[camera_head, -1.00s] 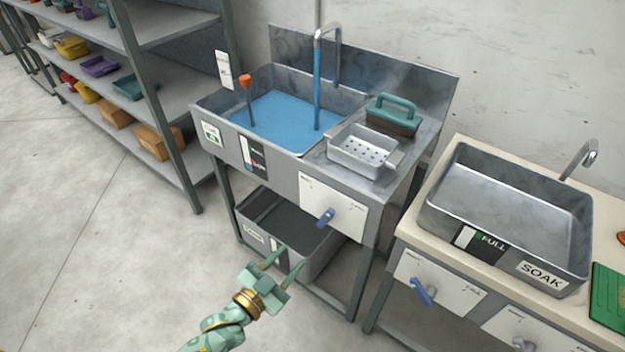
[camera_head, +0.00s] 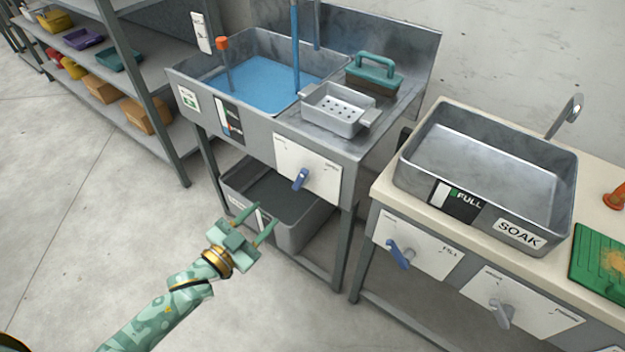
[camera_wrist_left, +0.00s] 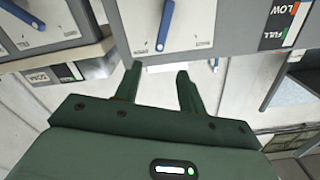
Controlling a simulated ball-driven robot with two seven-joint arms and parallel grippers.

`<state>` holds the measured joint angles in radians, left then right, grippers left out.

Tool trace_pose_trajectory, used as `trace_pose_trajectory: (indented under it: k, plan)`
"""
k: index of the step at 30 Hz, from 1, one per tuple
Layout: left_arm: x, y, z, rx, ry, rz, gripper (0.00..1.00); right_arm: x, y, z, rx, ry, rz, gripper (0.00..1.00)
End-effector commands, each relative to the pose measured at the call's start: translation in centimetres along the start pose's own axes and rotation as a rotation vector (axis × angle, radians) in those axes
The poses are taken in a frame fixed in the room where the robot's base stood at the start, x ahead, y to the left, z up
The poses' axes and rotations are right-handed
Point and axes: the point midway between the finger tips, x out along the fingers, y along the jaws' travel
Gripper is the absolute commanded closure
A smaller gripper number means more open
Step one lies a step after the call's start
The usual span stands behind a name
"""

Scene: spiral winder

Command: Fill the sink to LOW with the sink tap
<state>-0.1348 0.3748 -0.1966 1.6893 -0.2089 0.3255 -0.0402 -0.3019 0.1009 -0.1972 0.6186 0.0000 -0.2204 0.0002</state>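The metal sink (camera_head: 186,98) on the left stand holds blue water (camera_head: 255,85). A blue stream (camera_head: 295,45) falls into it from above. A white panel (camera_head: 321,174) on the stand's front carries the blue tap lever (camera_head: 301,179), which also shows in the left wrist view (camera_wrist_left: 166,25). The level gauge (camera_head: 231,121) is left of the panel; LOW and FULL read upside down on the gauge in the left wrist view (camera_wrist_left: 283,22). The level shown is unclear. My left gripper (camera_head: 256,222) is open and empty, in front of and below the lever, apart from it. My right gripper is out of view.
A perforated tray (camera_head: 338,108) and a green-handled brush (camera_head: 374,75) sit beside the sink. A grey bin (camera_head: 300,232) stands below. The SOAK basin (camera_head: 567,190) is on the right counter, with another blue lever (camera_head: 398,254) beneath. Shelves stand left; the floor between is clear.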

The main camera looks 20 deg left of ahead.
Motion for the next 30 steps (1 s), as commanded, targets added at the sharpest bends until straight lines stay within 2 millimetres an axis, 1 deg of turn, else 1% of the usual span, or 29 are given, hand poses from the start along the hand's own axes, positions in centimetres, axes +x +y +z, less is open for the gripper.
trace_pose_trajectory:
  k: [2,5,9,15,18,21,24,30]
  plan:
    - [1.2,0.0,0.0,0.000,0.002,-0.001,0.60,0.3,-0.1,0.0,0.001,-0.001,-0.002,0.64]
    - [3.4,0.0,0.1,-0.001,0.003,-0.002,0.60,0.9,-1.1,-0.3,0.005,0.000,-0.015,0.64]
    - [7.1,0.1,0.2,-0.001,0.002,0.000,0.60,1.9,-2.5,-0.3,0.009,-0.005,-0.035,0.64]
    - [11.9,0.1,0.2,0.000,0.000,0.000,0.60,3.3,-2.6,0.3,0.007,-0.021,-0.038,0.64]
    - [13.6,0.1,0.2,-0.001,0.000,0.000,0.60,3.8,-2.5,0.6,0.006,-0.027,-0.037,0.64]
    - [14.8,0.1,0.1,-0.002,0.000,0.000,0.60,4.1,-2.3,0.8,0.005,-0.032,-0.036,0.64]
    - [15.4,0.0,0.0,-0.001,0.001,0.000,0.60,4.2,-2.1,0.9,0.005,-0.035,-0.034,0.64]
    - [15.7,0.0,-0.2,-0.001,0.000,0.000,0.60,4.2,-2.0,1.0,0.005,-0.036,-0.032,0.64]
